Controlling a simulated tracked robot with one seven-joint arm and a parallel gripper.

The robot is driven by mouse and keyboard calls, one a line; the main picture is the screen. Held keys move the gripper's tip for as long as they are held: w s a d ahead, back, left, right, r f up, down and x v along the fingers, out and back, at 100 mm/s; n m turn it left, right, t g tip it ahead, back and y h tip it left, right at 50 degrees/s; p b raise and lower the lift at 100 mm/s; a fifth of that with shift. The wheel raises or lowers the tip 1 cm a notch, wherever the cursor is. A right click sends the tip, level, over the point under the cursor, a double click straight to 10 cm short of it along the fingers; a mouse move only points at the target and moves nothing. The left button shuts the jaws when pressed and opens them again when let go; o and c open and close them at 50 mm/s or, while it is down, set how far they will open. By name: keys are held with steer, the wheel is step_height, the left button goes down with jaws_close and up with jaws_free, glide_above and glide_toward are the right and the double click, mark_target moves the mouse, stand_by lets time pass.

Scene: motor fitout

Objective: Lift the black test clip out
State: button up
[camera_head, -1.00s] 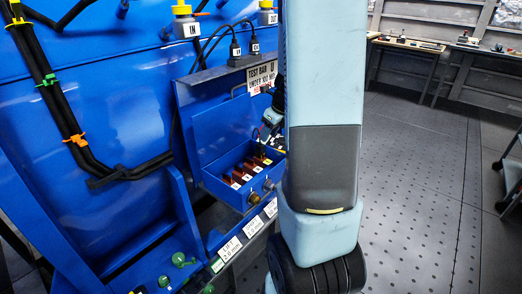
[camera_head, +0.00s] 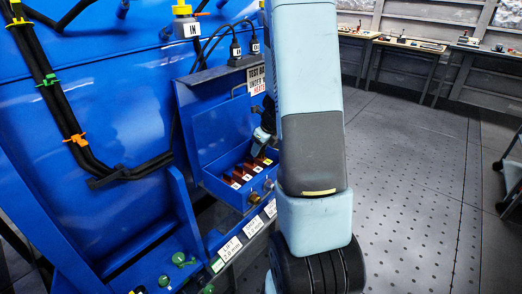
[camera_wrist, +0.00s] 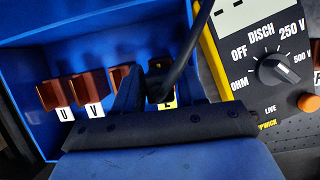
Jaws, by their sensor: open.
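Copper terminals labelled U (camera_wrist: 52,93) and V (camera_wrist: 90,86) stand in a row in a blue box, with a third (camera_wrist: 119,76) partly hidden. A black clip (camera_wrist: 158,80) is at the right end of the row, above a yellow label, its black cable rising to the upper right. My gripper (camera_wrist: 150,92) is open and close over the clip. One dark finger shows left of the clip; the other cannot be told apart from the clip and cable. In the head view my gripper (camera_head: 261,146) is at the box's far right end, and the clip cannot be made out.
A yellow tester (camera_wrist: 235,75) with a dial stands close on the right in the wrist view. The blue terminal box (camera_head: 227,192) has walls around the row. A test-bar sign (camera_head: 257,80) and black plugs (camera_head: 235,48) are above. Open floor lies right.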

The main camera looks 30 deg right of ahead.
steer(key=shift+c, duration=0.4)
steer(key=c, duration=0.7)
steer(key=shift+o, duration=0.2)
step_height(320, 180, up, 10)
